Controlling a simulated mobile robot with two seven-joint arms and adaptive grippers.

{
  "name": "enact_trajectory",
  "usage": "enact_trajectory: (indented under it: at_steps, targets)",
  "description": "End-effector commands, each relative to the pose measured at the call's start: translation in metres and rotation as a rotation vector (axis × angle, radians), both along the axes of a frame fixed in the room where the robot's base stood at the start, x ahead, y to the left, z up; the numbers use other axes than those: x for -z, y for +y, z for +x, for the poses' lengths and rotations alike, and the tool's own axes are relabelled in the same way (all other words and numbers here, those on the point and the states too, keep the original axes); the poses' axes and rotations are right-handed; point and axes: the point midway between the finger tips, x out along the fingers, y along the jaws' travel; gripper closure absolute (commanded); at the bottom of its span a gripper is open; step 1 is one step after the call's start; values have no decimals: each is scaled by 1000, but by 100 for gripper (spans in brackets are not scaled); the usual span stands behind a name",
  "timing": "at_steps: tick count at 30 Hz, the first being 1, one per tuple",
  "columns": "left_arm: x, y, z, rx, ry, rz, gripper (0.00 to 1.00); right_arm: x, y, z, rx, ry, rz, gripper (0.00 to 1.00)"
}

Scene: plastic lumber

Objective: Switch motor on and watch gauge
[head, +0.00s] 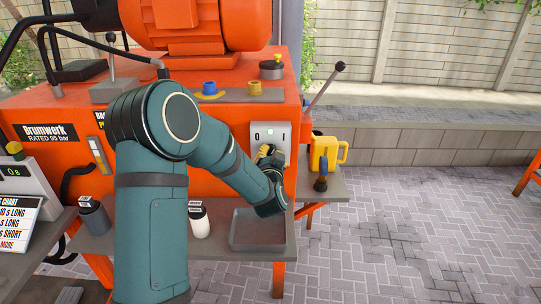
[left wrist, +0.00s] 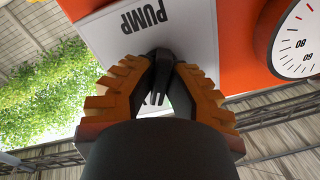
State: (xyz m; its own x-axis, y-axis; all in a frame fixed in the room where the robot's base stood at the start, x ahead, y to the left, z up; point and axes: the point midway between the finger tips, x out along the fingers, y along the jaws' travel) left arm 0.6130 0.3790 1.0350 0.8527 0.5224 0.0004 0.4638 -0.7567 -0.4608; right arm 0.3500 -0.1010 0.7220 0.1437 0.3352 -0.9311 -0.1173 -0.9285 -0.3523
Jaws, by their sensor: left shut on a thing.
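My left gripper (head: 267,153) is at the lower part of this box. In the left wrist view its yellow-orange fingers are shut on a black switch lever (left wrist: 161,72) below the pale box face marked PUMP (left wrist: 145,22). The lever's position is mostly hidden by the fingers. A white round gauge (left wrist: 298,42) shows in part, with 60 and 80 visible; its needle cannot be read clearly. The orange motor (head: 196,22) sits on top of the machine.
A grey tray (head: 259,246) and a white bottle (head: 199,221) stand on the shelf below my left arm. A yellow jug (head: 325,153) stands on the side shelf. A black-knobbed lever (head: 324,86) rises at the right edge.

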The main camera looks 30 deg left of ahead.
Motion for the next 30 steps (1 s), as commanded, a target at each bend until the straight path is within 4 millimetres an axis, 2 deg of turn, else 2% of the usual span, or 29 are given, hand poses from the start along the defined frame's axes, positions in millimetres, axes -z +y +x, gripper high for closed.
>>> enact_trajectory:
  at_steps: [9,26,27,28,29,30]
  targets:
    - [-2,1,1,-3,59,107,100,-1,0,0,0,0,0,100]
    - [-2,2,1,-4,72,129,100,-1,0,0,0,0,0,100]
    - [-2,2,1,-4,72,129,72,-1,0,0,0,0,0,100]
    - [-2,2,1,-4,72,129,62,-1,0,0,0,0,0,100]
    - [-2,2,0,-4,73,129,58,-1,0,0,0,0,0,100]
    - [-2,2,0,-3,73,128,58,-1,0,0,0,0,0,100]
